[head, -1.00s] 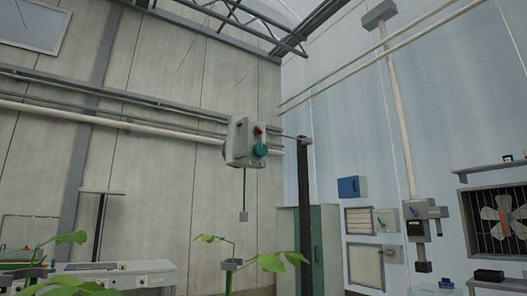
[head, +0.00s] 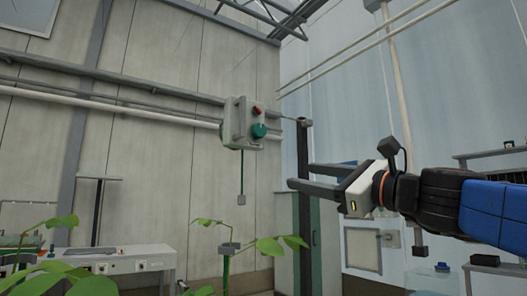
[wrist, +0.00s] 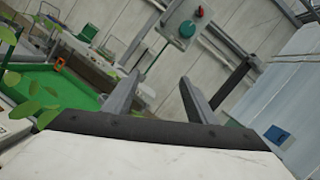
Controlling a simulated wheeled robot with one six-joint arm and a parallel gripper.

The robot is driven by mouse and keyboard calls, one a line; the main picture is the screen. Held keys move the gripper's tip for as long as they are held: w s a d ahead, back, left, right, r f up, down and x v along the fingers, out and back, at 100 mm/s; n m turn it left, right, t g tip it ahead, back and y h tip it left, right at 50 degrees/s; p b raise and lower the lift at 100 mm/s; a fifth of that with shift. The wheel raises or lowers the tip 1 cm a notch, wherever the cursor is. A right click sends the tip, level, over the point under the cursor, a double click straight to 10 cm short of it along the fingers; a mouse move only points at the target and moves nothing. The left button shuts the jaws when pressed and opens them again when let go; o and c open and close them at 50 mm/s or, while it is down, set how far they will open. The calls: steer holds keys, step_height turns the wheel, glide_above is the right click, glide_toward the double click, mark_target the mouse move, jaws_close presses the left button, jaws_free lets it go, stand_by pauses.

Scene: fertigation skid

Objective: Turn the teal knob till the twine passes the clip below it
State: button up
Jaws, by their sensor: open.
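The teal knob (head: 259,130) sits on the front of a pale grey box (head: 238,117) on a dark post's arm, below a red knob (head: 257,111). In the wrist view the teal knob (wrist: 187,29) shows near the top. A green twine (head: 242,178) hangs from the box, with a small grey block (head: 241,200) at its lower end. Below it, a grey clip (head: 229,248) is on a green plant stem, apart from the twine. My gripper (head: 300,176) is open and empty, to the right of and lower than the knob.
A dark post (head: 304,200) stands behind my gripper. Leafy plants (head: 283,244) rise in the foreground. A bench (head: 125,260) is at the lower left. A green cabinet (head: 316,240) stands behind the post.

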mark_target(262, 132)
step_height(262, 132, up, 7)
steer(key=m+t, duration=0.2)
steer(key=m, duration=0.1)
steer(key=shift+y, duration=0.4)
steer(key=x, duration=1.7)
steer(key=shift+w+d+f, duration=0.1)
steer(key=shift+w, duration=0.35)
steer(key=c, duration=1.1)
